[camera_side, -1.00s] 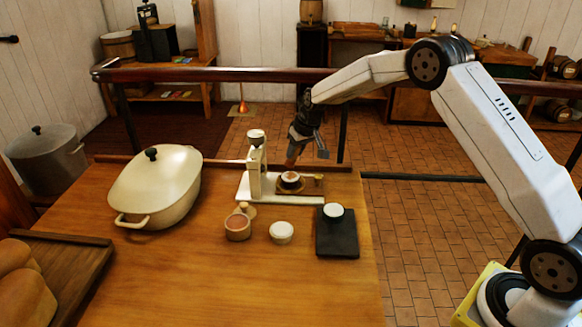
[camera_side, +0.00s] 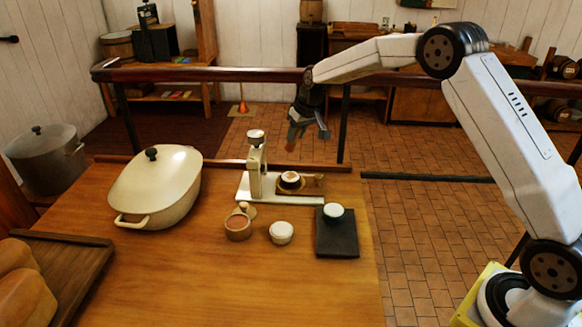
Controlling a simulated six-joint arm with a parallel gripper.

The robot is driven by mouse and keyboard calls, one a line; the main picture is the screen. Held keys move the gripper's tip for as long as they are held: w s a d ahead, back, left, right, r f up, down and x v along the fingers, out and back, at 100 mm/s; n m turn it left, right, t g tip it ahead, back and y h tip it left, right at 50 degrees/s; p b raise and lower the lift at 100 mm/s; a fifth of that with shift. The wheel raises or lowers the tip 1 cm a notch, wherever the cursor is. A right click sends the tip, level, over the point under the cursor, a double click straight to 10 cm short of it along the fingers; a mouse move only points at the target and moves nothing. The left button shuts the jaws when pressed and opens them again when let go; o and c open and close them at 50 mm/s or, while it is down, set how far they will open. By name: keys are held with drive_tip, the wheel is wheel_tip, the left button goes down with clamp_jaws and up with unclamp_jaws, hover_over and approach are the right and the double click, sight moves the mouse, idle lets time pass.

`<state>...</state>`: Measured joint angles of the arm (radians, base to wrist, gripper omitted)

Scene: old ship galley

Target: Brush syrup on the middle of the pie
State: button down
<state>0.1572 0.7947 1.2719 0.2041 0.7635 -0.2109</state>
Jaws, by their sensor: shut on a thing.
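My gripper (camera_side: 305,129) hangs above the far edge of the table, over the small stand. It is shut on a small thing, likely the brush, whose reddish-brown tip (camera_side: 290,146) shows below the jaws. The rest of it is hidden by the jaws. A small round pie (camera_side: 290,177) with a pale top sits on a brown holder on the stand's base, below the tip and apart from it.
The white stand (camera_side: 257,170) has an upright post left of the pie. A lidded cream pot (camera_side: 160,190) is at left. The front table is clear.

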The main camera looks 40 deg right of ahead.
idle(0.5)
drive_tip(key=shift+w+a+f, duration=0.3)
drive_tip(key=shift+w+f, duration=0.05)
drive_tip(key=shift+f, duration=0.05)
